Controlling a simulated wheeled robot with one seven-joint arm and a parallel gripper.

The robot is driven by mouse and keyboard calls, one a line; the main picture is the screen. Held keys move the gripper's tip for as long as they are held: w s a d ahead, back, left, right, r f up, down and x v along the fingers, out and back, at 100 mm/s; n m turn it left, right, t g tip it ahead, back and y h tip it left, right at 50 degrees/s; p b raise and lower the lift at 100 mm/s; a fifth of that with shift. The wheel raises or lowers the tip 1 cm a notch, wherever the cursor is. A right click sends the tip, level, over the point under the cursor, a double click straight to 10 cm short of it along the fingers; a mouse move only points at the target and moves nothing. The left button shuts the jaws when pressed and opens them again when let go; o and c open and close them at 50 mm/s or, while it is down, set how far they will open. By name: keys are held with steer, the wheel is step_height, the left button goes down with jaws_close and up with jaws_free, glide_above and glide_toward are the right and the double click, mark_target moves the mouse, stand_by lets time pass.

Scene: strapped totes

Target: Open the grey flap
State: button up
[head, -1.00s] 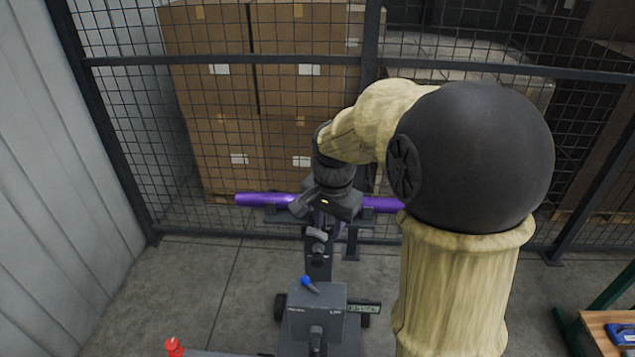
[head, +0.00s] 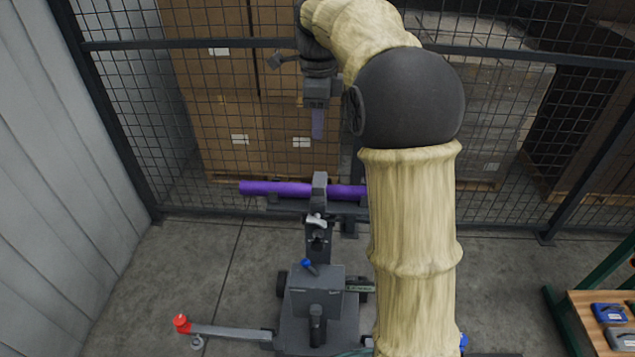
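A grey stand (head: 313,285) stands on the floor in the middle of the head view and bears a horizontal purple bar (head: 272,188). A narrow grey piece, likely the grey flap (head: 320,188), crosses the bar at the top of the stand; I cannot tell how far open it is. A light grey lever (head: 316,221) sits just below it. My gripper (head: 318,122) is above the bar and apart from it, in front of the boxes. A dull purple-grey strip shows at its lower end; whether this is a finger is unclear, and so is the gap between the fingers.
A blue-tipped knob (head: 308,264) is on the stand's box. A leg with a red end (head: 182,323) reaches left across the floor. A wire mesh fence (head: 150,120) with cardboard boxes (head: 232,120) is behind. A wooden bench (head: 590,305) stands at right.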

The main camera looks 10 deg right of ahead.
mark_target(318, 186)
step_height(318, 186, down, 17)
steer(key=shift+f+p, duration=0.15)
steer(key=shift+p, duration=1.05)
steer(key=shift+c, duration=0.4)
jaws_close()
